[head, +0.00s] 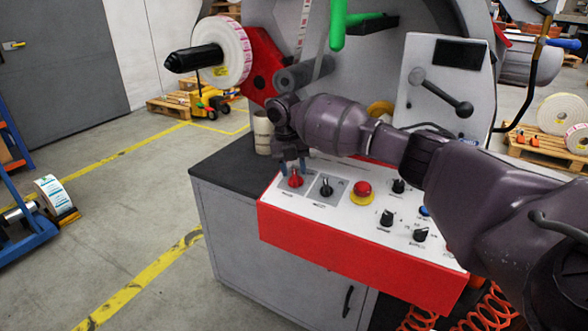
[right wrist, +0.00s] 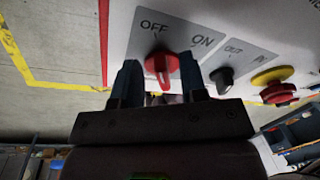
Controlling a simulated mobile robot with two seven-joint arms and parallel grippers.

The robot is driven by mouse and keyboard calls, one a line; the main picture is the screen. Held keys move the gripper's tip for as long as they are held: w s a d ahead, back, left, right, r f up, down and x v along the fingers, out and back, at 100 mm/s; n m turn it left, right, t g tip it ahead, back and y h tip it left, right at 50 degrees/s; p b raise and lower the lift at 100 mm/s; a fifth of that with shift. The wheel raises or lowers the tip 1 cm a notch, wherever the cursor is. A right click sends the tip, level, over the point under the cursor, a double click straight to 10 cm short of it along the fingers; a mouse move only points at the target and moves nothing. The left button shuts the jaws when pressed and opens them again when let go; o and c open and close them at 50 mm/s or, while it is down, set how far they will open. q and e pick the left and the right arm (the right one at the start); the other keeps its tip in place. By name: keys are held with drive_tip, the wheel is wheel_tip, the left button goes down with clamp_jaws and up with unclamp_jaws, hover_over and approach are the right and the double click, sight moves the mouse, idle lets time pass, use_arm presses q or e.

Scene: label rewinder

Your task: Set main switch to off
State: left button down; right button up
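The main switch is a red knob (head: 295,180) at the left end of the control panel, on a grey plate. In the right wrist view the knob (right wrist: 162,66) has OFF printed above it and ON to the upper right. Its handle stands nearly upright in that picture, with its upper end near OFF; its exact setting is hard to read. My right gripper (head: 292,167) is over the knob, pointing down. In the right wrist view its two fingers (right wrist: 160,72) are apart, one on each side of the knob, with gaps visible. My left gripper is not in view.
A black selector (head: 326,187) sits just right of the switch, then a red emergency button (head: 362,190) on yellow and several black knobs. The panel (head: 340,247) has a red front. A label roll (head: 226,52) and a grey lever (head: 440,92) stand behind.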

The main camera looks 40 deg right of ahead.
sight(289, 179)
wheel_tip(289, 179, up, 10)
drive_tip(key=a+p, duration=0.1)
drive_tip(key=shift+w, duration=0.4)
drive_tip(key=shift+a, duration=0.1)
idle(0.4)
